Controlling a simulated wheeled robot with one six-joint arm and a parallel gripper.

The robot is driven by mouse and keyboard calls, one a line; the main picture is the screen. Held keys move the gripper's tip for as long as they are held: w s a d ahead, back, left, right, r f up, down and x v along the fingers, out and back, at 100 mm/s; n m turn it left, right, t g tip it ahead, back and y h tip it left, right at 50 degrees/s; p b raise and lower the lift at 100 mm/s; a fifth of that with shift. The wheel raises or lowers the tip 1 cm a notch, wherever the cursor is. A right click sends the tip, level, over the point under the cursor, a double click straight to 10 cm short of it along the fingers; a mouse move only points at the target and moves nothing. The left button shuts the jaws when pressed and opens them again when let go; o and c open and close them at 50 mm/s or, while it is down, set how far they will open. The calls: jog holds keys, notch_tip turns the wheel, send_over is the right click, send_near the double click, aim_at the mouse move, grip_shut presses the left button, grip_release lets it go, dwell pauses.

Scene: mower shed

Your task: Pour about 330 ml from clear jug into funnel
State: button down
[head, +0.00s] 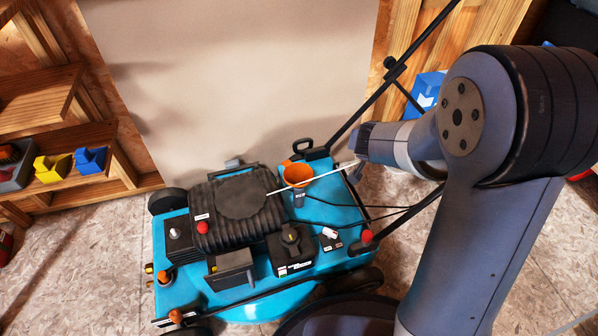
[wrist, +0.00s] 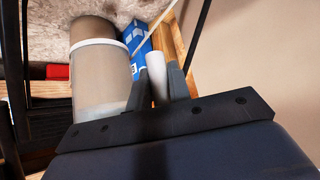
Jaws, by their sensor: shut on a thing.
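The orange funnel (head: 297,175) stands upright in the teal mower near its back edge, mouth up. In the wrist view my gripper (wrist: 157,88) is shut on the pale handle of the clear jug (wrist: 100,85). The jug's see-through body lies left of the fingers, with a white band around it; I cannot read its liquid level. In the head view my arm covers much of the gripper area, right of the funnel, and I cannot make out the jug clearly there. No stream into the funnel can be made out.
The mower (head: 262,305) fills the middle, with its black engine cover (head: 238,205) left of the funnel. Its black handlebar (head: 385,85) rises close to my arm. A blue box (head: 428,88) stands behind at right. Yellow (head: 52,167) and blue bins sit on the left shelf.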

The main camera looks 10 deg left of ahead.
jog(key=a+f+n+y+p, duration=0.1)
jog(key=a+f+p, duration=0.15)
jog(key=a, duration=0.75)
jog(key=a+f+n+y+p, duration=0.1)
jog(key=a+p, duration=0.2)
jog(key=a, duration=0.7)
jog(key=s+a+f+n+p, duration=0.1)
jog(key=s+a+f, duration=0.1)
jog(key=a, duration=0.3)
jog(key=s+a+f+n+y+p, duration=0.1)
jog(key=s+a+f, duration=0.1)
jog(key=s+a, duration=0.3)
jog(key=s+a+f+n+y+p, duration=0.1)
jog(key=s+a+f+p, duration=0.1)
jog(key=s+a, duration=0.2)
jog(key=shift+s+a+f, duration=0.1)
jog(key=shift+a+f, duration=0.05)
jog(key=shift+a, duration=0.7)
jog(key=shift+s+a+f, duration=0.1)
jog(key=shift+a, duration=0.7)
jog(key=shift+s+a+f, duration=0.25)
jog(key=shift+s+a, duration=0.15)
jog(key=shift+a, duration=0.1)
jog(key=shift+w+d+y+b, duration=0.15)
jog(key=shift+y+b, duration=0.15)
jog(key=shift+b, duration=0.45)
